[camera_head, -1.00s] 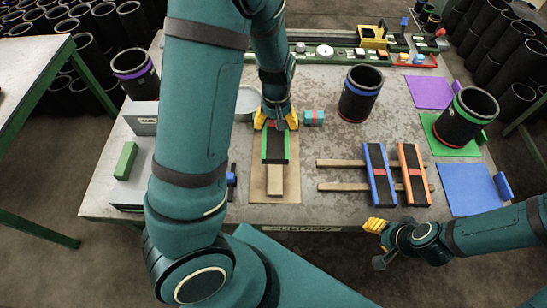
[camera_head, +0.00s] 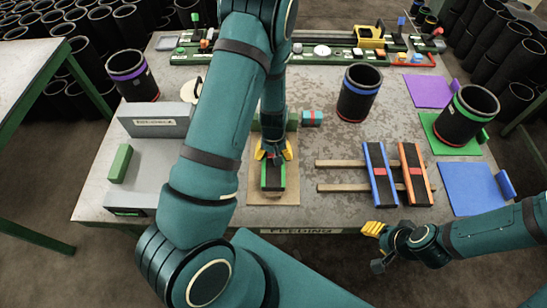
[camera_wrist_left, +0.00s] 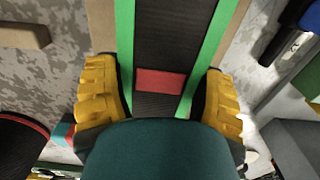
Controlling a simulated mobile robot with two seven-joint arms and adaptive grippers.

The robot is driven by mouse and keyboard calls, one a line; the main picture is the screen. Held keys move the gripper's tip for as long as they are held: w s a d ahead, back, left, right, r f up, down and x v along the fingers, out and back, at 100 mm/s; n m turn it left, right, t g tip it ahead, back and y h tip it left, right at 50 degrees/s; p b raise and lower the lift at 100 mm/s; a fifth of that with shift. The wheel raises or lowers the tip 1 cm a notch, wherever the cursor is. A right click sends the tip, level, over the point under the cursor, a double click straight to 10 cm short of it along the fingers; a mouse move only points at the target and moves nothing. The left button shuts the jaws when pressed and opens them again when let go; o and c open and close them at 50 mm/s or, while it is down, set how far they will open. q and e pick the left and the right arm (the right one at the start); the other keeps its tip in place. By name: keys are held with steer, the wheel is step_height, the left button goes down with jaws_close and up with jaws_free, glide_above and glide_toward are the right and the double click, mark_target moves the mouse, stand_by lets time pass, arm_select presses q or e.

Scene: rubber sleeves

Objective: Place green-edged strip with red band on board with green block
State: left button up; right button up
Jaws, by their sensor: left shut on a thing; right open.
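The green-edged dark strip (camera_head: 273,183) is in my left gripper (camera_head: 273,152), over a tan board (camera_head: 256,193). Its red band (camera_wrist_left: 160,80) shows between the yellow fingers in the left wrist view, where my left gripper (camera_wrist_left: 160,98) is shut across the strip's edges. I cannot tell its height above the tan board. A green mat (camera_head: 438,138) at the right has a green block (camera_head: 482,138) too. My right gripper (camera_head: 374,229) is open and empty off the front edge.
A blue-edged strip (camera_head: 379,180) and an orange-edged strip (camera_head: 416,180) lie on wooden battens (camera_head: 340,188). Black cylinders stand behind, one blue-banded (camera_head: 359,95), one green-banded (camera_head: 466,118). A grey box (camera_head: 155,125) stands behind the grey board. A blue mat (camera_head: 472,188) lies front right.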

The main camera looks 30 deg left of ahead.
arm_select(q)
step_height(320, 180, down, 2)
steer(key=shift+w+f, duration=0.1)
steer(key=shift+f, duration=0.1)
steer(key=o, duration=1.1)
steer(key=shift+o, duration=0.2)
steer(key=shift+r, duration=0.2)
